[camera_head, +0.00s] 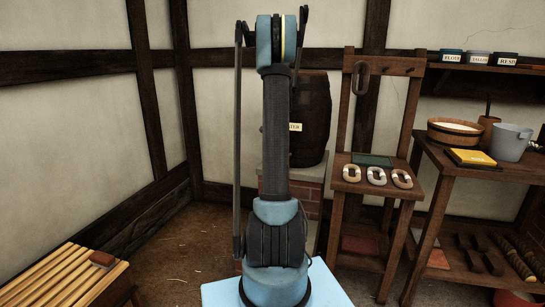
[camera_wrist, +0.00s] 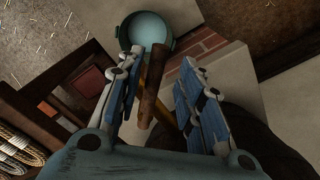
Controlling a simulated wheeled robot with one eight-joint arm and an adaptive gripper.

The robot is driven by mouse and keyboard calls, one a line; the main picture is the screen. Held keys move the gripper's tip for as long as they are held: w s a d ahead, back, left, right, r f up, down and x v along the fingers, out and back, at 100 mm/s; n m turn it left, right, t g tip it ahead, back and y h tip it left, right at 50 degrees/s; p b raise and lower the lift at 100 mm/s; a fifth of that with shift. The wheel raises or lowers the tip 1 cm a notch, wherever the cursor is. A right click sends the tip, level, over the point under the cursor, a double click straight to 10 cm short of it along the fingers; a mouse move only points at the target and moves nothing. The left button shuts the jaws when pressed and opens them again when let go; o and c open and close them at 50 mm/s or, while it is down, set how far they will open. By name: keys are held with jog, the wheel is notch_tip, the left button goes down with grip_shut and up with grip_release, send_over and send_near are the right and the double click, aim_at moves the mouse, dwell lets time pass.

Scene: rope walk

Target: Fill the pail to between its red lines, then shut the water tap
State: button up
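The water tap shows in the wrist view as a brown wooden bar (camera_wrist: 158,82) with a yellowish strip beside it. My gripper (camera_wrist: 160,62) is open, with one finger on each side of the bar; I cannot tell whether either finger touches it. A round pail (camera_wrist: 148,32) with a pale blue-green inside is beyond the fingertips. Its water level and red lines cannot be made out. The dark water barrel (camera_head: 315,115) stands behind my arm in the head view, on a brick and stone base. My arm hides the tap and that pail there.
A wooden stand (camera_head: 345,187) with several rope rings is right of the barrel. A workbench (camera_head: 436,160) farther right bears a bowl (camera_head: 455,132), a yellow block (camera_head: 472,157) and a grey bucket (camera_head: 510,142). A slatted bench (camera_head: 65,278) is at lower left.

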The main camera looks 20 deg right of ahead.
notch_tip(320, 180, up, 12)
jog(key=shift+f, duration=0.25)
jog(key=shift+a, duration=0.1)
dwell(0.5)
jog(key=s+a+r+n+t, duration=0.1)
jog(key=s+a+n, duration=0.3)
jog(key=s+a, duration=0.5)
jog(key=s+a+r+n, duration=0.1)
jog(key=s+a+n, duration=0.35)
jog(key=s, duration=0.95)
jog(key=s+a+f+n, duration=0.4)
jog(key=s+f, duration=0.4)
jog(key=s, duration=0.3)
jog(key=s+a+f+n+t, duration=0.1)
jog(key=s+a+f+n, duration=0.2)
jog(key=s+f, duration=0.4)
jog(key=s, duration=0.4)
jog(key=shift+a+f+n, duration=0.35)
